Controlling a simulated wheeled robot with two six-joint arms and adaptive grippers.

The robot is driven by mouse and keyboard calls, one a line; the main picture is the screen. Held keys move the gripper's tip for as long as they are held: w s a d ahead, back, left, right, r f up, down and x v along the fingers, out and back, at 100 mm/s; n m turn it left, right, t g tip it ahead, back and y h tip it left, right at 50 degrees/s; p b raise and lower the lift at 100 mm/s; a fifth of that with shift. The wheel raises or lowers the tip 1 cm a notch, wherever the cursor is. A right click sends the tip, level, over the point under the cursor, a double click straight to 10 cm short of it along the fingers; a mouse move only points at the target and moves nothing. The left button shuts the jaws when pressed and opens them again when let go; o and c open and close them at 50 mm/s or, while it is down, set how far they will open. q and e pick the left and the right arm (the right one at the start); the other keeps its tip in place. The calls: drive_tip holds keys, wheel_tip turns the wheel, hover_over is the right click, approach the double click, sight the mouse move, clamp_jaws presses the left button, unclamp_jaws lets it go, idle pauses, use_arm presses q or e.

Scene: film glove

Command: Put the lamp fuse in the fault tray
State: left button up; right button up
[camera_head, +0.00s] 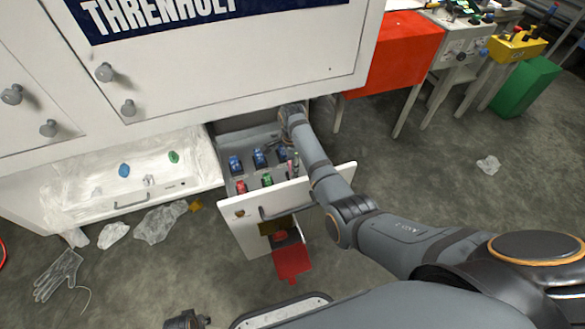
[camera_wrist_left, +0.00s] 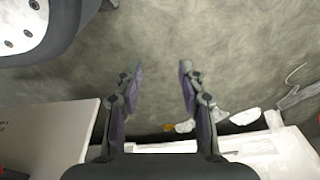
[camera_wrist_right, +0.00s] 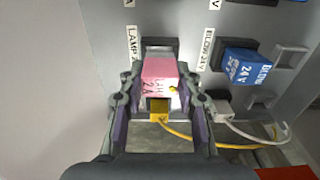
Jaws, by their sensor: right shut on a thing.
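The lamp fuse (camera_wrist_right: 160,78), a pink block with black lettering, shows in the right wrist view at the slot under the LAMP label. My right gripper (camera_wrist_right: 160,100) is shut on it, one finger on each side. I cannot tell whether the fuse is still seated. In the head view my right arm reaches over the open white drawer (camera_head: 285,202), and the fuse is not clear there. A red tray-like piece (camera_head: 291,263) sits low at the drawer's front; I cannot tell whether it is the fault tray. My left gripper (camera_wrist_left: 160,70) is open and empty above the floor.
A blue fuse (camera_wrist_right: 247,65) sits right of the lamp fuse, with yellow and white wires below. Several blue, red and green fuses fill the drawer. A plastic-covered panel (camera_head: 75,189) stands left. Crumpled plastic (camera_head: 160,222) and a glove (camera_head: 58,276) lie on the floor.

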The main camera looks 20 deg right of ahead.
use_arm(q)
drive_tip(key=s, duration=0.1)
drive_tip(key=s+f+p, duration=0.1)
drive_tip(key=s+f, duration=0.1)
drive_tip(key=shift+s+a, duration=0.15)
drive_tip(key=shift+a, duration=0.2)
use_arm(e)
wheel_tip(320, 180, up, 6)
drive_tip(key=shift+r, duration=0.25)
